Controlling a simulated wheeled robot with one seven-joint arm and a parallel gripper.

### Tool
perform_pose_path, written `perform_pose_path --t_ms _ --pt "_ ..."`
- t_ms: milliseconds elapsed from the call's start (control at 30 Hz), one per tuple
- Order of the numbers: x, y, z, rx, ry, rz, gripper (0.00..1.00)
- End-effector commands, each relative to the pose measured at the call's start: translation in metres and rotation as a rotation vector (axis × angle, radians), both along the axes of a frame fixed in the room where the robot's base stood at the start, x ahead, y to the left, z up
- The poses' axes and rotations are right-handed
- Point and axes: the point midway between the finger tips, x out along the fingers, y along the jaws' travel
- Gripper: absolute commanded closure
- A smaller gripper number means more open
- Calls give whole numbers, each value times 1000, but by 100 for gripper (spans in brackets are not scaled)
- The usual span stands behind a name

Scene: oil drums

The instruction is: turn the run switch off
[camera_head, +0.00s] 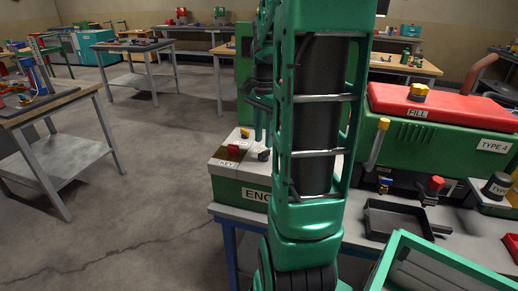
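A white-topped green control box (228,172) stands on the near workbench, its front label reading "ENG" before my arm hides the rest. On its top are a dark red part (233,150) near a "KEY" label, a small yellow knob (245,133) and a dark knob (264,155). I cannot tell which of these, if any, is the run switch; no "RUN" label is readable. My green arm covers the box's right part. My gripper (262,137) points down over the box, close to the dark knob; contact and finger opening cannot be made out.
Right of my arm is a green machine (440,145) with a red "FILL" lid (440,102). A black tray (398,220) and a green-framed case (440,268) lie nearer. Other workbenches stand behind and left. The floor at left (140,210) is clear.

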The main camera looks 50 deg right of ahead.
Motion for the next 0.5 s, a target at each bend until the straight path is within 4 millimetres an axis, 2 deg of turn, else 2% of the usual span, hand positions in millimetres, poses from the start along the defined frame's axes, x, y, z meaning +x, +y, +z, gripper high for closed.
perform_pose_path --t_ms 33,200,500 --pt "-1 0 -9 4 4 -1 72" --pt "-2 -1 -32 2 3 -3 72" --pt "-1 -2 -45 0 -1 -2 72"
